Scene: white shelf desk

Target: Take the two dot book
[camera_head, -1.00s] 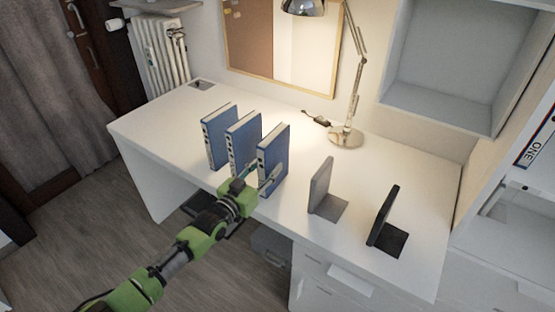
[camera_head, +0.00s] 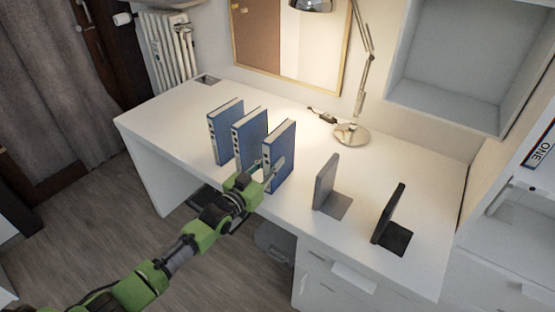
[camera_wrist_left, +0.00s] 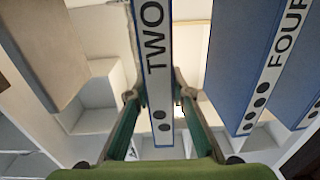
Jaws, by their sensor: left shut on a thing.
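Three blue books stand upright in a row on the white desk (camera_head: 235,190). The two dot book (camera_head: 283,150) is the rightmost in the head view. In the left wrist view its white spine (camera_wrist_left: 157,85) reads TWO above two black dots. My left gripper (camera_head: 272,168) is shut on this book, with one finger on each side of the spine. The book stands at the front of the desk. The four dot book (camera_wrist_left: 262,80) is beside it in the left wrist view, apart from the fingers. My right gripper is not in view.
A grey bookend (camera_head: 326,186) and a black bookend (camera_head: 392,220) stand to the right of the books. A desk lamp (camera_head: 351,133) stands behind them, and a wall shelf (camera_head: 450,110) hangs at upper right. The left part of the desk is clear.

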